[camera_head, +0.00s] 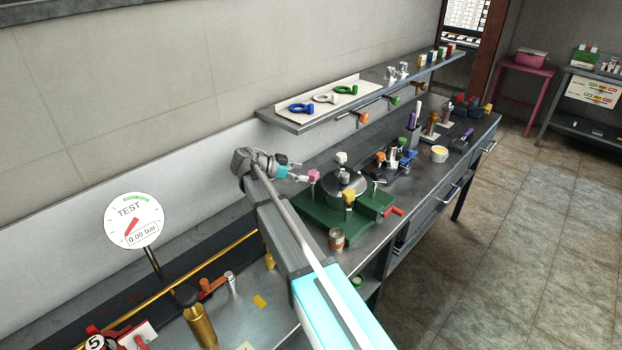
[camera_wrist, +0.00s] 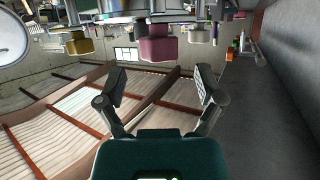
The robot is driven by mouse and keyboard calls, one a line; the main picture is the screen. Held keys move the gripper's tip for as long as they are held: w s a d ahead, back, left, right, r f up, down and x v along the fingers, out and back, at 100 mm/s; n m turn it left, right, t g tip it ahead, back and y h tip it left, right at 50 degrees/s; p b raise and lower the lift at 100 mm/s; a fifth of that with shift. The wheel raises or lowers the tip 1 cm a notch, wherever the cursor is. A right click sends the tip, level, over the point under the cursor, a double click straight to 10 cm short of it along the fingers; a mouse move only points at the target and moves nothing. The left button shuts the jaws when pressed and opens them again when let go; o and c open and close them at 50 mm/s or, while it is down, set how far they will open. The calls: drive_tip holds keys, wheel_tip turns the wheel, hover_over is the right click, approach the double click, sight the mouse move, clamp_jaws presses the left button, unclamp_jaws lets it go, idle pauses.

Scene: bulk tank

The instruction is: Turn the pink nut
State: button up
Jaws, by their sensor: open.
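The pink nut (camera_head: 313,176) stands on top of a post at the left of the green base (camera_head: 325,219) in the head view. A pink block (camera_wrist: 158,48) at the top middle of the wrist view looks like the same nut. My gripper (camera_head: 296,172) is just left of the nut in the head view, with its fingers pointing toward it. In the wrist view my gripper (camera_wrist: 164,86) is open, with two spread fingers and nothing between them. The pink block appears beyond the fingertips, apart from them.
A red handle (camera_head: 393,211) sticks out at right. A tin (camera_head: 336,238) stands in front. A shelf (camera_head: 300,125) hangs above.

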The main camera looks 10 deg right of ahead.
sight(312, 173)
drive_tip(key=shift+b+x, duration=0.5)
drive_tip(key=shift+x, duration=1.35)
drive_tip(key=shift+c, duration=0.3)
drive_tip(key=c, duration=1.1)
